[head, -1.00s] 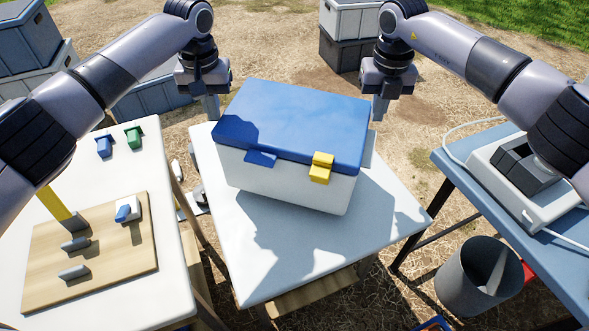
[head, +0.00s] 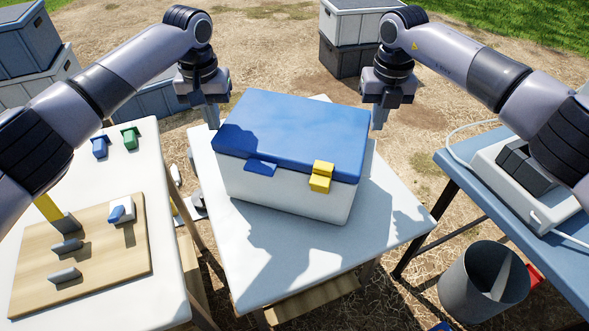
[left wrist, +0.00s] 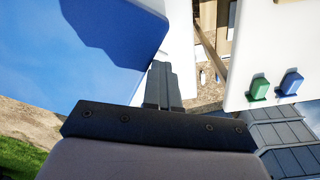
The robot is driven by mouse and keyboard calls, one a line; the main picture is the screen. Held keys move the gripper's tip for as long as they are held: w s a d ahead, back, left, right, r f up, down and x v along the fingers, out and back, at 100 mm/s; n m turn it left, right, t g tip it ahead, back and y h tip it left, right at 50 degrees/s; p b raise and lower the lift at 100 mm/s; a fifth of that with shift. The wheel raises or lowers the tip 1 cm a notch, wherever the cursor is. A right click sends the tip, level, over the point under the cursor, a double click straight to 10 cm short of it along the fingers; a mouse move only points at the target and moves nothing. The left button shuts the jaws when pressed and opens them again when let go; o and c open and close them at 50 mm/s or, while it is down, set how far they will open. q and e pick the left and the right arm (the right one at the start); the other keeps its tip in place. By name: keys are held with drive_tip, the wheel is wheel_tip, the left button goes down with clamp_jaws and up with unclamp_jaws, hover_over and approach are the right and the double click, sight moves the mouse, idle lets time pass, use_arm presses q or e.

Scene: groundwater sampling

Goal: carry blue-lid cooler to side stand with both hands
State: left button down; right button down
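The blue-lid cooler (head: 285,192) has a white body and a yellow latch. It appears to sit on a white-topped stand (head: 262,262) in the middle of the head view, slightly turned. My left gripper (head: 213,117) is at the cooler's left side and my right gripper (head: 378,118) at its right side, fingers pointing down. In the left wrist view, the left fingers (left wrist: 163,85) are close together beside the blue lid (left wrist: 105,35).
A white table (head: 100,185) at left holds a wooden board (head: 100,270) and clips. A blue table (head: 455,165) with a white device stands at right, a grey bin (head: 480,285) beside it. Crates (head: 350,60) stand behind. The stand's front is clear.

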use_arm(q)
drive_tip(key=shift+a+r, duration=0.2)
drive_tip(key=shift+a, duration=0.3)
use_arm(e)
drive_tip(key=shift+d+r, duration=0.2)
drive_tip(key=shift+d, duration=0.2)
use_arm(q)
drive_tip(key=c, duration=1.7)
unclamp_jaws()
drive_tip(key=shift+a, duration=0.35)
drive_tip(key=shift+c, duration=0.2)
drive_tip(key=o, duration=0.3)
drive_tip(key=shift+a, duration=0.2)
drive_tip(key=shift+o, duration=0.2)
drive_tip(key=shift+s+a+f, duration=0.1)
drive_tip(key=shift+a, duration=0.05)
use_arm(e)
drive_tip(key=shift+d+f, duration=0.1)
drive_tip(key=shift+d, duration=0.7)
drive_tip(key=c, duration=1.4)
unclamp_jaws()
use_arm(q)
wheel_tip(320, 180, up, 12)
drive_tip(key=shift+s, duration=0.4)
use_arm(e)
wheel_tip(320, 180, up, 12)
drive_tip(key=s, duration=0.1)
